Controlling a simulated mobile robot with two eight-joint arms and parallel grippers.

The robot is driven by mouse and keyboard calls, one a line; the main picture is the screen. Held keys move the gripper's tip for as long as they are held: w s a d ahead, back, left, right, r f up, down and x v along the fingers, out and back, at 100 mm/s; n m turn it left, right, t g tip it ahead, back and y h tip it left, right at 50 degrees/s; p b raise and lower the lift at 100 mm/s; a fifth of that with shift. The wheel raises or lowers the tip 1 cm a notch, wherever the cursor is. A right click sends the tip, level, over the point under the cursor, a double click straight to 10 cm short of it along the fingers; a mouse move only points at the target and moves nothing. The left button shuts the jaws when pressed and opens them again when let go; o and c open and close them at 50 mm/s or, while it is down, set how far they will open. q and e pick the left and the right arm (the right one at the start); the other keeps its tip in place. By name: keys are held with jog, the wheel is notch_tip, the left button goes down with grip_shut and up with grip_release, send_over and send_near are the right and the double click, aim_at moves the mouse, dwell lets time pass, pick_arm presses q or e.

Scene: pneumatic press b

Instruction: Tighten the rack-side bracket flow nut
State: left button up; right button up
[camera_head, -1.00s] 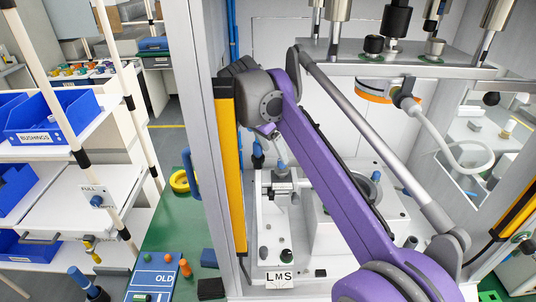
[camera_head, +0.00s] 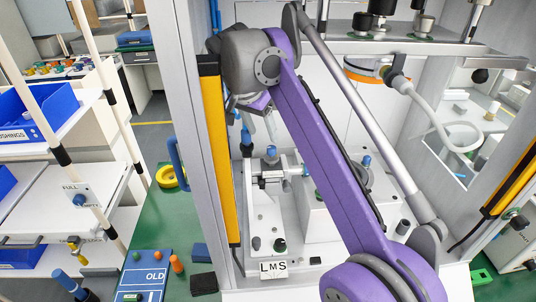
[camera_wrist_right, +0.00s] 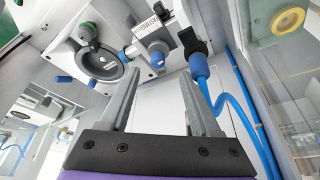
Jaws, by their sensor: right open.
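My right gripper (camera_head: 259,112) hangs open inside the press, above a silver bracket fitting (camera_head: 270,180) on the white base; the purple arm hides part of it. In the right wrist view the two grey fingers (camera_wrist_right: 160,76) stand apart with nothing between them. Beyond the tips are a silver fitting with a blue end (camera_wrist_right: 157,58) and a black fitting with a blue collar (camera_wrist_right: 198,66) and blue tube. I cannot tell for sure which is the rack-side bracket flow nut. The tips do not visibly touch anything. My left gripper is out of view.
The LMS label (camera_head: 273,268) is at the base front. A shelf rack (camera_head: 75,190) stands at left. A hose (camera_head: 440,130) hangs at right.

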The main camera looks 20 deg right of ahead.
aim_at(270, 159)
jog(key=f+n+b, duration=0.1)
jog(key=f+b, duration=0.1)
jog(key=d+f+n+b, duration=0.1)
jog(key=f, duration=0.2)
jog(key=w+d+f+b, duration=0.1)
jog(key=f+b, duration=0.1)
jog(key=shift+d+f+n+t+y+b, duration=0.25)
jog(key=shift+f+n+t+y+b, duration=0.05)
jog(key=shift+f+n+t+y, duration=0.1)
jog(key=shift+w+d+f, duration=0.1)
jog(key=shift+w+f, duration=0.1)
jog(key=shift+f, duration=0.3)
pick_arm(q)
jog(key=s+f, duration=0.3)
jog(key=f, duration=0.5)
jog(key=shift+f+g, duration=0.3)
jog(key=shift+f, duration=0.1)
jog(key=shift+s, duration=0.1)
